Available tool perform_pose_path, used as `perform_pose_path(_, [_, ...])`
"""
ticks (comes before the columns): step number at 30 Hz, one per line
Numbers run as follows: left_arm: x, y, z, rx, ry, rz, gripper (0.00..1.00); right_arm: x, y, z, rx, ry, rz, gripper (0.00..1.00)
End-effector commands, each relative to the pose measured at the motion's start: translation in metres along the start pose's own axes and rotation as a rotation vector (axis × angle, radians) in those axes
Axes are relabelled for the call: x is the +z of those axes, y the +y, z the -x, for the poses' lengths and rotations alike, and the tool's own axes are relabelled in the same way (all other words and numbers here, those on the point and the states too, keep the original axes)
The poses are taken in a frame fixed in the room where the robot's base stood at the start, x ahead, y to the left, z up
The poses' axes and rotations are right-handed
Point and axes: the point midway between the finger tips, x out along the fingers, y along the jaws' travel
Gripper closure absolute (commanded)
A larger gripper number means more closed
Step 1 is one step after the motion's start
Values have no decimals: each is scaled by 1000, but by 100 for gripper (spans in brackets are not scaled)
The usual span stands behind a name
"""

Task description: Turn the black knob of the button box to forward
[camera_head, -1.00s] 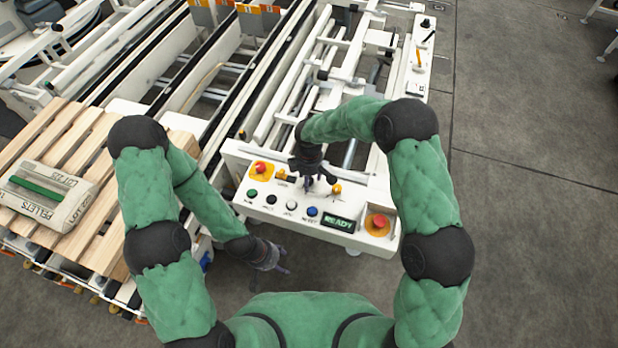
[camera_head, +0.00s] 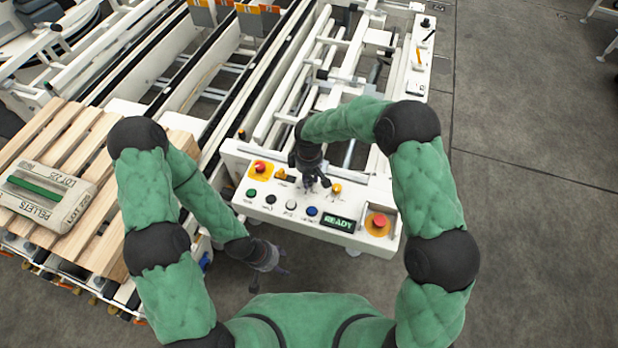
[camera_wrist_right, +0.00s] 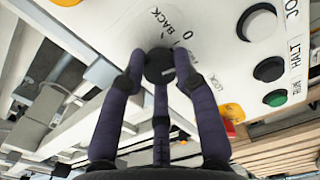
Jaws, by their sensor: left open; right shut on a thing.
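The button box (camera_head: 268,211) is a white sloped panel with several coloured buttons and a lit READY display. Its black knob (camera_wrist_right: 159,66) shows in the right wrist view between the fingertips of my right gripper (camera_wrist_right: 158,75). The fingers are closed around it. The labels BACK and 0 are readable beside the knob; another label is partly hidden by a finger. Which way the knob points cannot be told. In the head view my right gripper (camera_head: 314,183) is over the panel and hides the knob. My left gripper (camera_head: 277,270) is open and empty, in front of the box.
Red emergency buttons sit at the panel's left (camera_head: 260,168) and right (camera_head: 378,222). A yellow button (camera_head: 336,189) is close to my right gripper. A pallet (camera_head: 98,235) with a pellets bag (camera_head: 45,197) stands at the left. Floor at the right is free.

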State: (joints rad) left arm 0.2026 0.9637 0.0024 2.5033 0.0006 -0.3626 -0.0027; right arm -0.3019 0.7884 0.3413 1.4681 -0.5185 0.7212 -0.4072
Motion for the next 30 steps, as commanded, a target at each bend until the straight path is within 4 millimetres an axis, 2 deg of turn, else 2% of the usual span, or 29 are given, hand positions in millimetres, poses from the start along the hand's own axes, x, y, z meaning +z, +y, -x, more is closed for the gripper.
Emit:
perform_pose_path(15, [0,-5,-14,0,0,0,40,-1,0,-1,1,2,-409,100])
perform_pose_path(30, [-1,-6,-18,0,0,0,40,-1,0,0,0,3,-563,100])
